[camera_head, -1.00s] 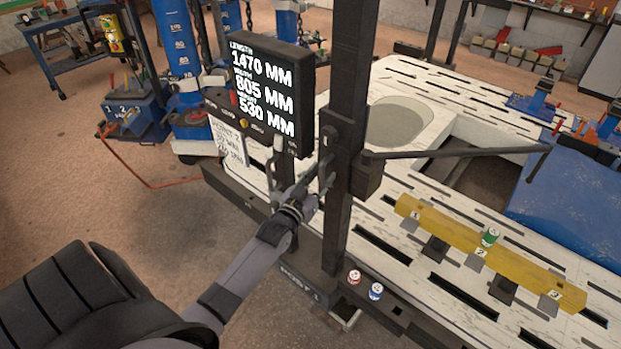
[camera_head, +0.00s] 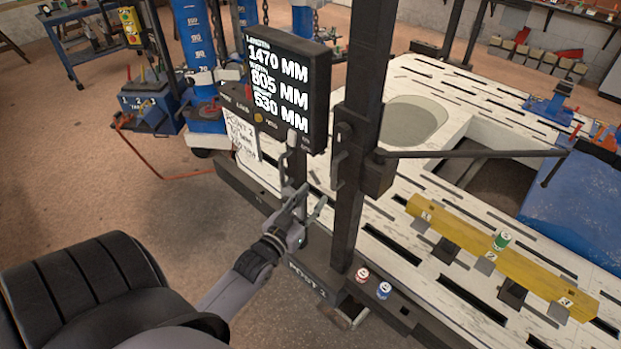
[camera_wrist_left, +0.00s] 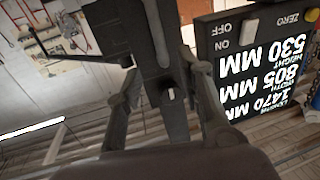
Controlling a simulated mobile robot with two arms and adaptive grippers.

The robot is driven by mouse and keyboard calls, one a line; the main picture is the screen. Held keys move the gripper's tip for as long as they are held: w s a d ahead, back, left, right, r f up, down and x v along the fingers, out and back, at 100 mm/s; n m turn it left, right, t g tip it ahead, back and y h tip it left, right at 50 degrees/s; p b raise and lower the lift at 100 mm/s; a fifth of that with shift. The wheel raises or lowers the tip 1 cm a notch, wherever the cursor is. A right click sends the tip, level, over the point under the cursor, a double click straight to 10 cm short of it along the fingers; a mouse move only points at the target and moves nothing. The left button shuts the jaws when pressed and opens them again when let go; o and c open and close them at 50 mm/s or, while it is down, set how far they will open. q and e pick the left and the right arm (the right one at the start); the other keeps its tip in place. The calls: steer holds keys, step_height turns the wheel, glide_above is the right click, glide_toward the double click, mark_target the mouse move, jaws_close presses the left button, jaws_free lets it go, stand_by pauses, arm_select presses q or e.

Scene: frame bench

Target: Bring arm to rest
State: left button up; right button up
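My left gripper (camera_head: 307,203) is in front of the dark upright post (camera_head: 362,140), low beside its left side and below the display. The left wrist view shows the two fingers of this gripper (camera_wrist_left: 160,75) spread apart, with nothing held between them. The dark post (camera_wrist_left: 160,40) stands beyond the fingers there. The black display (camera_head: 283,88) on the post reads 1470, 805 and 530 MM; it also shows upside down in the left wrist view (camera_wrist_left: 262,75). My right gripper is in neither view.
The slotted white bench (camera_head: 445,85) lies right of the post, with a yellow bar (camera_head: 465,245) across it. A green can (camera_head: 502,240) stands on the bar. A red can (camera_head: 362,275) and a blue can (camera_head: 384,290) stand near the post's foot. Open floor lies left.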

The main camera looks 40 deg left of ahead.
arm_select(q)
steer(key=s+d+f+g+h+b, duration=0.1)
steer(key=s+d+f+g+b, duration=0.2)
steer(key=f, duration=0.9)
steer(key=s+d+f+m+g, duration=0.15)
steer(key=s+f, duration=0.35)
steer(key=f, duration=0.7)
steer(key=s+d+f+g+h+b, duration=0.15)
steer(key=s+f+g, duration=0.25)
steer(key=f, duration=0.8)
steer(key=s+d+f+m+g+b, duration=0.1)
steer(key=s+d+f+g+b, duration=0.1)
steer(key=s+f, duration=0.8)
steer(key=s+d+f+m+g+b, duration=0.1)
steer(key=s+d+f+g, duration=0.3)
steer(key=s+f, duration=0.6)
steer(key=s+g, duration=0.2)
steer(key=s, duration=0.7)
steer(key=shift+d+f+b, duration=0.35)
steer(key=shift+b, duration=0.05)
steer(key=shift+w, duration=0.1)
